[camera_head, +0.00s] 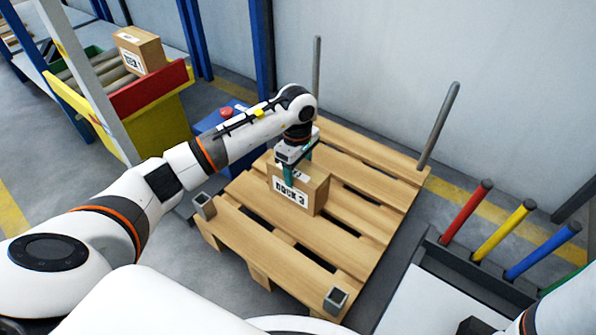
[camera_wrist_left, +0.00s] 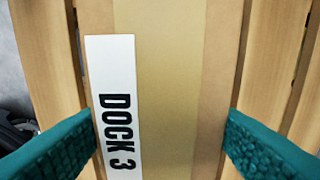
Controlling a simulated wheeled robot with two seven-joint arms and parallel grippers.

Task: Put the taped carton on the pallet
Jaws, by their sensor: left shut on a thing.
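A brown carton (camera_head: 312,193) with a white "DOCK 3" label is over the middle of the wooden pallet (camera_head: 262,229). It looks upright and on or just above the slats; I cannot tell whether it touches them. My left gripper (camera_head: 297,168) reaches down from above and is shut on this carton, its teal fingers on opposite sides. In the left wrist view the carton's top (camera_wrist_left: 170,70) lies between the fingers, with a tan tape strip along it and the label beside the strip. My right gripper is not in view.
A second labelled carton (camera_head: 139,51) sits on the roller conveyor at the upper left, behind a red and yellow end panel (camera_head: 150,95). Grey posts (camera_head: 438,126) rise at the pallet's far corners, and short sockets (camera_head: 336,299) stand at the near corners. Coloured rods (camera_head: 467,212) stand at right.

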